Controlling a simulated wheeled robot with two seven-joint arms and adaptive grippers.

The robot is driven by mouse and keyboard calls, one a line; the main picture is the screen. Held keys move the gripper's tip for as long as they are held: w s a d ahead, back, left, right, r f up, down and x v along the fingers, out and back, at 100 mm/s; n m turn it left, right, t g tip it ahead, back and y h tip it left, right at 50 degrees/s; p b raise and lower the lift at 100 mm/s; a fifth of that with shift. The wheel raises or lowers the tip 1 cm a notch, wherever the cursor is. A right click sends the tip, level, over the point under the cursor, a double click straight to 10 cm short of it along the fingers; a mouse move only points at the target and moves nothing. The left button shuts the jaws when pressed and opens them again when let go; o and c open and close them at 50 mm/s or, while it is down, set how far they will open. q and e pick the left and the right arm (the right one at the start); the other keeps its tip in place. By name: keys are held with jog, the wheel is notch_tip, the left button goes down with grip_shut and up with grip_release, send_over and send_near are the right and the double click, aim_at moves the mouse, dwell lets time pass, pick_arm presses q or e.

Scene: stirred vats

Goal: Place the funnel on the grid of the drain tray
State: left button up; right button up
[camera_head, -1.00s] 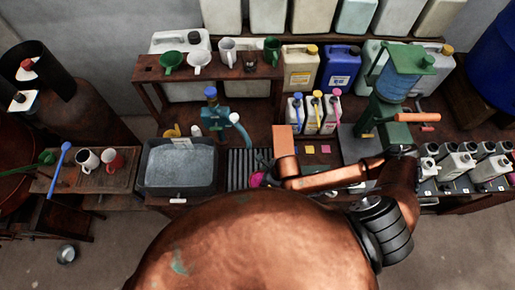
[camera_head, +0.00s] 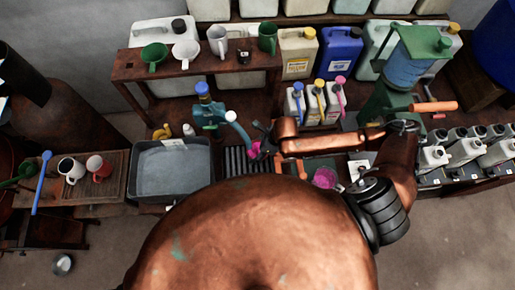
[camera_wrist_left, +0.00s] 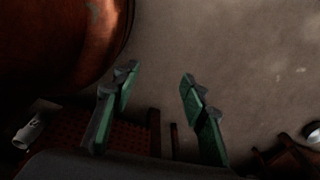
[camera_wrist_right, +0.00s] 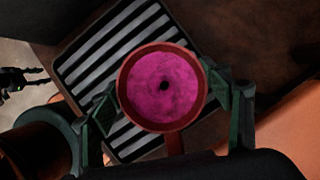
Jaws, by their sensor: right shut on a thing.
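The funnel (camera_head: 256,149) shows as a small magenta shape at my right gripper (camera_head: 266,141) in the head view. In the right wrist view the funnel (camera_wrist_right: 163,88) has a reddish rim, a magenta inside and a dark centre hole. My right gripper (camera_wrist_right: 168,104) is shut on it, one finger on each side. The drain tray (camera_head: 236,163) with its barred grid lies under the funnel and also shows in the right wrist view (camera_wrist_right: 72,70). I cannot tell whether the funnel touches the grid. My left gripper (camera_wrist_left: 158,100) is open and empty over the floor.
A grey water basin (camera_head: 172,198) adjoins the tray on the left. A blue-topped tap (camera_head: 207,112) stands behind. A cup of magenta stuff (camera_head: 325,178) stands to the right, near my right arm. A wooden rack (camera_head: 190,70) with mugs is at the back.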

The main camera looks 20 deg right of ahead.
jog(key=shift+s+d+f, duration=0.1)
jog(key=shift+s+d, duration=0.05)
jog(key=shift+s, duration=0.2)
jog(key=shift+s+r, duration=0.2)
jog(key=shift+s, duration=0.1)
jog(key=shift+w+f, duration=0.15)
jog(key=shift+w, duration=0.1)
jog(key=o, duration=0.8)
jog(key=shift+w, duration=0.1)
jog(key=o, duration=0.3)
jog(key=shift+s, duration=0.2)
jog(key=shift+w, duration=0.1)
pick_arm(q)
jog(key=shift+s+r+p, duration=0.15)
jog(key=shift+s+p, duration=0.05)
jog(key=shift+p, duration=0.2)
pick_arm(e)
jog(key=v, duration=1.2)
